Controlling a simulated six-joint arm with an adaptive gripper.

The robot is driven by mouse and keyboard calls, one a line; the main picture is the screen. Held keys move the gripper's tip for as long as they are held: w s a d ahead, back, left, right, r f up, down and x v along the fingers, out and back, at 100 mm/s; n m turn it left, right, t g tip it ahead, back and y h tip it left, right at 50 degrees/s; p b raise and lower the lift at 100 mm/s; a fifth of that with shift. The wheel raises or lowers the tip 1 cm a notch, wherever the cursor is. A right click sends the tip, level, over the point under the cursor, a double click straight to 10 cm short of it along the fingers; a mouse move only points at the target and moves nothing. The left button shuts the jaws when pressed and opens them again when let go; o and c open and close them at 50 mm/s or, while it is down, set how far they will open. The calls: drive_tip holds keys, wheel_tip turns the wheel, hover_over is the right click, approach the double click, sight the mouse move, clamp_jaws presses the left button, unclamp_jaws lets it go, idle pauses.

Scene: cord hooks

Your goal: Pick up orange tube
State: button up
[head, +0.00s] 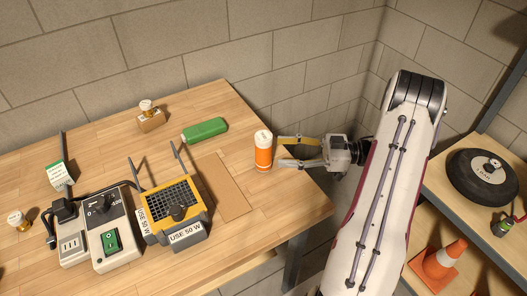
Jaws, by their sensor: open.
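The orange tube (263,155) stands upright near the right edge of the wooden table (150,103). It has an orange body and a white upper part. My gripper (282,152) comes in from the right, level and open. Its two fingers point left toward the tube, with the tips close to the tube's right side. I cannot tell whether a fingertip touches it. The gap between the fingers is empty.
A yellow-black device (172,210) with upright prongs and a grey switch box (108,228) stand at the front. A brown bottle (151,119) is farther back. The table's right edge is close; a shelf (438,196) stands beyond.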

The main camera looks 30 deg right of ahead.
sight(269, 148)
drive_tip(key=shift+r+x, duration=0.2)
drive_tip(key=shift+x, duration=1.1)
drive_tip(key=shift+r+x, duration=0.15)
drive_tip(key=shift+x, duration=1.15)
drive_tip(key=shift+w+d, duration=0.1)
drive_tip(key=c, duration=1.4)
